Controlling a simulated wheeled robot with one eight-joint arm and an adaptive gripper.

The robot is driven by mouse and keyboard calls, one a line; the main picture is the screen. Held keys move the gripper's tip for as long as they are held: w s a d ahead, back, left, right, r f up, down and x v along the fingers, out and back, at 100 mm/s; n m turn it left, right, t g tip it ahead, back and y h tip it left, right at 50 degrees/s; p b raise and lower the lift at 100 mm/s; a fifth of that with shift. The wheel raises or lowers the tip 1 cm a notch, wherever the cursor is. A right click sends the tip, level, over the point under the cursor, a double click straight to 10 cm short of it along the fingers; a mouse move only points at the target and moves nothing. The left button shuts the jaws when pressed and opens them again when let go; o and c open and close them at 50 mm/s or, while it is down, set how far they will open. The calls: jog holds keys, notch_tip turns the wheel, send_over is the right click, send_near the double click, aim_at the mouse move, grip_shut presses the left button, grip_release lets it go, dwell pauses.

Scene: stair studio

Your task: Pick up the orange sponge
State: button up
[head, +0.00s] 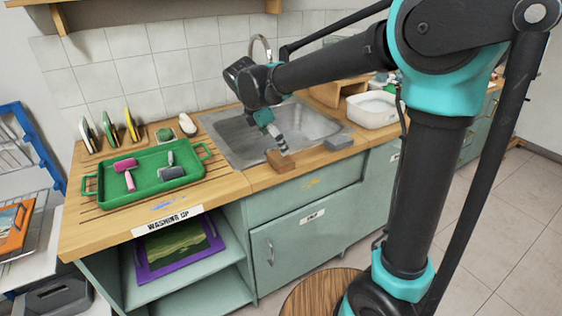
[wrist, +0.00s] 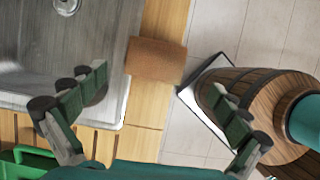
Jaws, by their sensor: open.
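The orange sponge (head: 281,160) is a brownish-orange block on the wooden counter, at the front rim of the sink. In the wrist view the sponge (wrist: 156,60) lies ahead of the fingers, between them sideways and nearer the left finger. My gripper (head: 281,146) is just above and beside the sponge in the head view, with part of it over the sink edge. In the wrist view my gripper (wrist: 164,104) is open and empty, its two fingers wide apart. I cannot tell whether a finger touches the sponge.
The metal sink (head: 235,135) lies behind the sponge. A grey block (head: 338,142) sits to its right, and a white basin (head: 374,109) stands further right. A green tray (head: 148,186) with several pink and grey items is at left.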

aim_at(281, 157)
jog(key=shift+w+a+x, duration=0.1)
jog(key=shift+a+x, duration=0.05)
jog(key=shift+x, duration=1.85)
jog(key=shift+w+a+x, duration=0.1)
jog(key=shift+a+x, duration=0.05)
jog(key=shift+x, duration=1.8)
jog(key=shift+c, duration=0.2)
jog(key=c, duration=0.7)
jog(key=shift+r, duration=0.15)
notch_tip(281, 157, up, 20)
jog(key=shift+f, duration=0.15)
jog(key=shift+o, duration=0.3)
jog(key=c, duration=0.3)
jog(key=shift+s, duration=0.1)
